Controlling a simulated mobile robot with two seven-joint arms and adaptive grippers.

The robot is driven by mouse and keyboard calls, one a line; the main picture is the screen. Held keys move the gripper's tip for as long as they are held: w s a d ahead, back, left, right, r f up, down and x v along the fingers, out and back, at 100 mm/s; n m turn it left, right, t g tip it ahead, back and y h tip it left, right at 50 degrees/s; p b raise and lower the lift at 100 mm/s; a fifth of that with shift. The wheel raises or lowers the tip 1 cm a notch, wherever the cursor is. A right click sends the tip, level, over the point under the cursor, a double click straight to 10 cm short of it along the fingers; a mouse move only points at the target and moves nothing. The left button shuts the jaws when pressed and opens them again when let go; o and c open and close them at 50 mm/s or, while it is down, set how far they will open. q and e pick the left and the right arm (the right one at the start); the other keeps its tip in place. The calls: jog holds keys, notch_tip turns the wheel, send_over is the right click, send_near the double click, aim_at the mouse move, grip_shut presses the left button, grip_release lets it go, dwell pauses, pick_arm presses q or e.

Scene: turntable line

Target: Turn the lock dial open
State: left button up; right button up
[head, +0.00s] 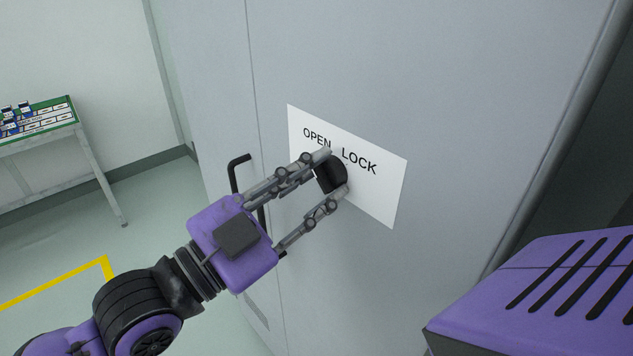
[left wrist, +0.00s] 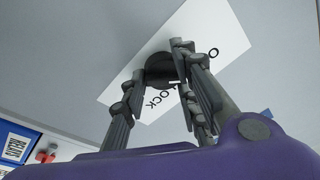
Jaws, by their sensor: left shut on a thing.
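The black lock dial (head: 331,176) sits on a white plate (head: 378,189) marked OPEN and LOCK on the grey cabinet door. My left gripper (head: 334,171) is shut on the dial, one finger above it and one below. In the left wrist view the dial (left wrist: 159,66) shows between the fingers of my left gripper (left wrist: 157,75), in front of the white plate (left wrist: 215,30). The dial's pointer mark cannot be made out. My right gripper is not in view.
A black door handle (head: 238,160) stands out left of the plate, partly behind my left gripper. A table (head: 60,137) with a green-edged board is at the far left. A yellow line (head: 60,280) marks the floor. My purple body part fills the lower right.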

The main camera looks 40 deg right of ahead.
pick_arm(q)
jog(key=shift+s+d+f, duration=0.1)
jog(key=shift+s+f, duration=0.05)
jog(key=shift+f, duration=0.25)
jog(key=o, duration=0.9)
jog(key=shift+c, duration=0.2)
jog(key=shift+o, duration=0.6)
jog(key=shift+s+r, duration=0.1)
jog(key=shift+r, duration=0.1)
jog(key=a+f, duration=0.1)
jog(key=a, duration=1)
jog(key=shift+s+a+f, duration=0.35)
jog(key=shift+a+f, duration=0.05)
jog(key=shift+f, duration=0.1)
